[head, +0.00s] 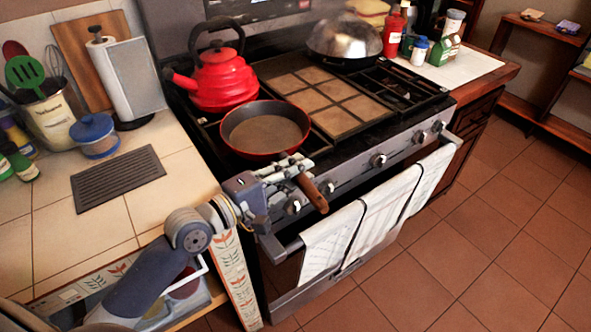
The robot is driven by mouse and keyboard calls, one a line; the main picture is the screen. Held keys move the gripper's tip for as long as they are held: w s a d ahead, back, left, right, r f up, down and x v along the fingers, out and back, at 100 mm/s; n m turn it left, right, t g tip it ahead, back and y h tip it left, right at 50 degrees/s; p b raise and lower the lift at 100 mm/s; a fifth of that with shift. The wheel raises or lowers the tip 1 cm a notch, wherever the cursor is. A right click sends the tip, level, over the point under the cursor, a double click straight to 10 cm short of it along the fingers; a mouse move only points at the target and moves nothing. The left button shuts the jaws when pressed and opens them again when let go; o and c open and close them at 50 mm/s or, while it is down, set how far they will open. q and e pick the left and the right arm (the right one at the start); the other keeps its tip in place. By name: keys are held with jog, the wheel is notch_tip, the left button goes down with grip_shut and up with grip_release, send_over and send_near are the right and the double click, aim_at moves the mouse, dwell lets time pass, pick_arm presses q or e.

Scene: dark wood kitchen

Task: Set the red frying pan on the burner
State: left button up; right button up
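The red frying pan (265,131) with a dark inside is over the front left burner area of the stove, level or nearly so. I cannot tell whether its base touches the grate. Its brown wooden handle (313,194) points toward the front right, past the stove's front edge. My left gripper (298,168) is at the handle near the pan's rim, with its fingers closed around it; they hide part of the handle. The burner under the pan is mostly hidden. My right gripper is not in view.
A red kettle (222,80) stands close behind the pan. A tiled griddle plate (325,95) covers the stove's middle, and a domed lidded pan (345,40) is at the back right. Towels (365,225) hang on the oven handle. The left counter holds a dark slatted mat (118,178).

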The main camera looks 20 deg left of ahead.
pick_arm(q)
jog(key=shift+o, duration=0.2)
jog(key=shift+r, duration=0.3)
jog(key=b+v, duration=0.1)
jog(key=v, duration=0.6)
jog(key=shift+s, duration=0.25)
jog(key=shift+a+f, duration=0.1)
